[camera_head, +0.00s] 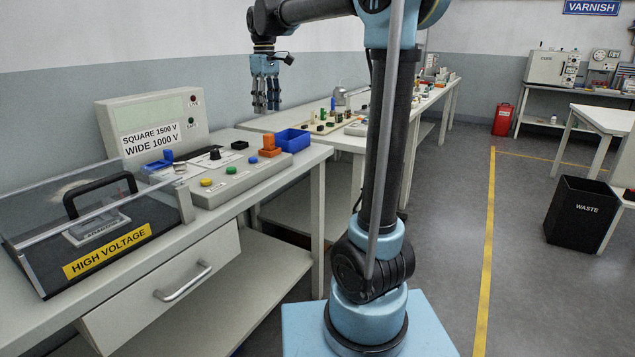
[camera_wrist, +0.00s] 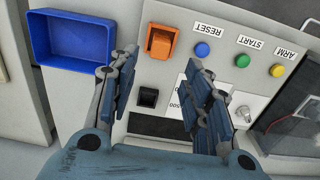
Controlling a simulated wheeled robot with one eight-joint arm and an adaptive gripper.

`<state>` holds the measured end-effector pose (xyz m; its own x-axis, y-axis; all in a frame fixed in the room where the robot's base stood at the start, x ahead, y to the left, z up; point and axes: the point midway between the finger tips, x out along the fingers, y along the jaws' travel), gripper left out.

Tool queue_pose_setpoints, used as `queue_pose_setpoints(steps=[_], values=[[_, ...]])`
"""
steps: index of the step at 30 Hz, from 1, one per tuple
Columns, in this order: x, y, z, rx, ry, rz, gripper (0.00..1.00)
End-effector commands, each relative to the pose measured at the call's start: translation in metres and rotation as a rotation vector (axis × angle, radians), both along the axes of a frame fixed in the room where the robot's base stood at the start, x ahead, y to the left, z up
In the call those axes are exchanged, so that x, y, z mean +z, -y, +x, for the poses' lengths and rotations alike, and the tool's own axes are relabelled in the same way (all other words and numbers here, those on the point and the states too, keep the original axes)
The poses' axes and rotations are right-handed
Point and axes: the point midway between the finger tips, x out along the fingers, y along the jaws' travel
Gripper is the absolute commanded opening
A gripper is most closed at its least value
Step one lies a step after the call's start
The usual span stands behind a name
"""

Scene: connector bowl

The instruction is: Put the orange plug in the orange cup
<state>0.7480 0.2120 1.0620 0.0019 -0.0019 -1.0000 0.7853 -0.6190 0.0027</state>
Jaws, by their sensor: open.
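An orange block-like piece (camera_head: 269,146) with a raised part stands on the sloped control panel. It also shows in the wrist view (camera_wrist: 161,42), near the top between my fingertips. I cannot tell whether it is the plug, the cup or both together. I cannot make out a separate orange cup. My gripper (camera_head: 266,105) hangs fingers down above the bench, open and empty. In the wrist view its fingers (camera_wrist: 163,70) are spread to either side, with the panel visible between them.
A blue open bin (camera_head: 293,140) sits beside the orange piece. The panel (camera_head: 228,185) has blue, green and yellow buttons and a black piece (camera_wrist: 148,97). A clear high-voltage cover (camera_head: 85,220) stands at left. Small parts crowd the farther bench (camera_head: 325,128).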

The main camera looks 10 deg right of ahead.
Motion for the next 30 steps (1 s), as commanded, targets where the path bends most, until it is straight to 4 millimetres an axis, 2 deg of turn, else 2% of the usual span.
queue_pose_setpoints(steps=[5, 14, 23, 30], values=[[-0.011, 0.028, -0.024, -0.066, 0.013, 0.005, 0.45], [-0.058, 0.099, -0.097, -0.272, 0.055, 0.024, 0.45], [-0.124, 0.154, -0.177, -0.482, 0.097, 0.044, 0.45], [-0.190, 0.186, -0.239, -0.647, 0.132, 0.061, 0.45]])
